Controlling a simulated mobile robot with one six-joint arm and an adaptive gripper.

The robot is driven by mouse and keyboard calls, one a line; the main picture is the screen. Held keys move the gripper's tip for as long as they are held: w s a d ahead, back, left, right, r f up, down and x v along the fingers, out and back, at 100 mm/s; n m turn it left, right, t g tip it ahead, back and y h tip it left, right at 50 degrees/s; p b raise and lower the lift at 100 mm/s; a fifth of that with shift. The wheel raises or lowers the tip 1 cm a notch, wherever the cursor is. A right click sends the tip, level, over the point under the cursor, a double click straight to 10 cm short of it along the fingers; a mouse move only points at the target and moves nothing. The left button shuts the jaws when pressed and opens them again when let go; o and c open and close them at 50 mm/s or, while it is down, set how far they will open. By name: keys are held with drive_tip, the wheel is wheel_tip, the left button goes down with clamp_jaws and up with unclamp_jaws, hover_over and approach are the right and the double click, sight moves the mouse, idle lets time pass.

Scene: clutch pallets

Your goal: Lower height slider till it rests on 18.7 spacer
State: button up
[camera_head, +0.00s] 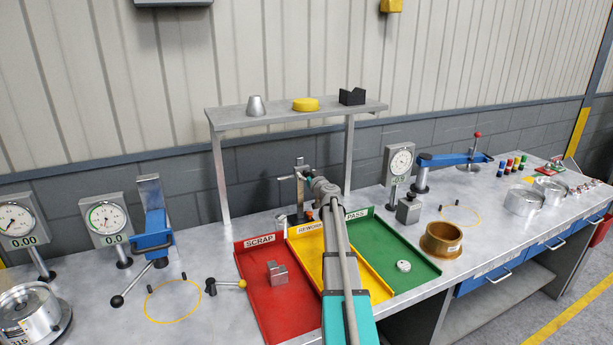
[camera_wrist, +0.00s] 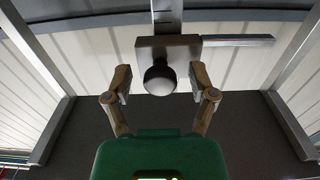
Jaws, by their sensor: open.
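The height gauge (camera_head: 299,172) stands upright behind the trays in the head view, under the shelf. Its height slider (camera_head: 286,178) has a thin arm pointing left in that view. In the wrist view the slider block (camera_wrist: 186,48) sits on the scaled column (camera_wrist: 167,15), with its arm (camera_wrist: 238,41) running right and a round dark-and-pale knob (camera_wrist: 160,80) in front. My gripper (camera_wrist: 160,88) is open, one finger on each side of the knob, with gaps visible. In the head view my gripper (camera_head: 318,184) is at the gauge. I cannot make out the 18.7 spacer.
Red SCRAP (camera_head: 259,299), yellow REWORK (camera_head: 310,258) and green PASS (camera_head: 412,256) trays lie in front of the gauge. The shelf (camera_head: 292,118) and its legs frame the space around it. A blue clamp (camera_head: 155,232) and dial gauges stand left; a bronze ring (camera_head: 441,240) stands right.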

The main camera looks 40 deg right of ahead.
clamp_jaws()
idle(0.3)
wheel_tip(320, 180, down, 13)
drive_tip(key=b, duration=1.2)
drive_tip(key=shift+r+b, duration=0.15)
drive_tip(key=shift+b, duration=0.2)
unclamp_jaws()
drive_tip(key=shift+s, duration=0.15)
